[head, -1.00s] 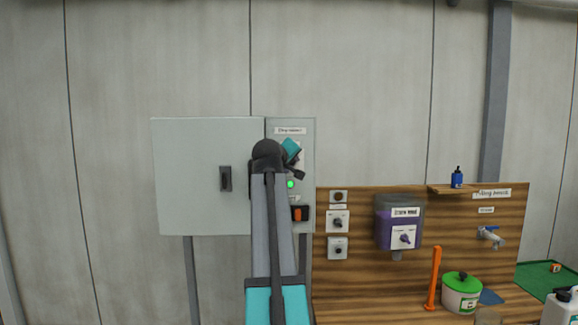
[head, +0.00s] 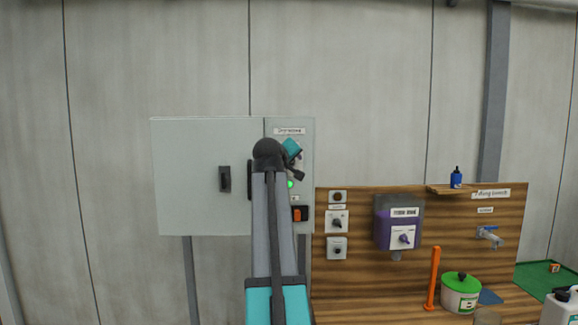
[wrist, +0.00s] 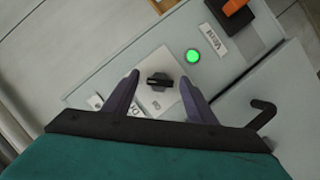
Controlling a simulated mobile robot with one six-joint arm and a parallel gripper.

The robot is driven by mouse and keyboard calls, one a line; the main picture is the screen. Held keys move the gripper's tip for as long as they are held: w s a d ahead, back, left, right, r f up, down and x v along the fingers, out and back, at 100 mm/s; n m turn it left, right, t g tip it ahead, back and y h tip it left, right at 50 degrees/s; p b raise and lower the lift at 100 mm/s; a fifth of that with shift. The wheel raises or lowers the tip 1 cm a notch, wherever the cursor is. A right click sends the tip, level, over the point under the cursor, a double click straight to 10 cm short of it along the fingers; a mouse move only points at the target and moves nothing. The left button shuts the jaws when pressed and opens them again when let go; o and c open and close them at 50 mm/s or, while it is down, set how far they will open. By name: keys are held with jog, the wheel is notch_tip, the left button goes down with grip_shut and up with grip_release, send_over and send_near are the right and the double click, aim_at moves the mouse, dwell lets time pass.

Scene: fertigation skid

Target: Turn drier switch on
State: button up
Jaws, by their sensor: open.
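The switch is a black rotary knob (wrist: 160,80) on a pale square plate (wrist: 158,102), seen in the wrist view. Its bar lies roughly crosswise in that picture. My gripper (wrist: 159,76) is open, with one dark finger on each side of the knob and a gap on both sides. I cannot tell how deep the fingertips reach. In the head view my gripper (head: 297,170) is at the cabinet's narrow right-hand panel (head: 306,138) and largely hides the knob. The label above it is too blurred to read surely.
A lit green lamp (wrist: 193,56) and an orange switch (wrist: 236,8) are on the same panel. A black hooked handle (wrist: 262,108) sticks out near my right finger. The wooden board (head: 360,270) with dials and a purple dispenser (head: 390,228) stands to the right.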

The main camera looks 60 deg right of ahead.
jog(key=shift+a, duration=0.1)
jog(key=b+v, duration=0.3)
jog(key=v, duration=1)
jog(key=shift+s+a+b, duration=0.25)
jog(key=shift+a+b, duration=0.05)
jog(key=shift+r, duration=0.1)
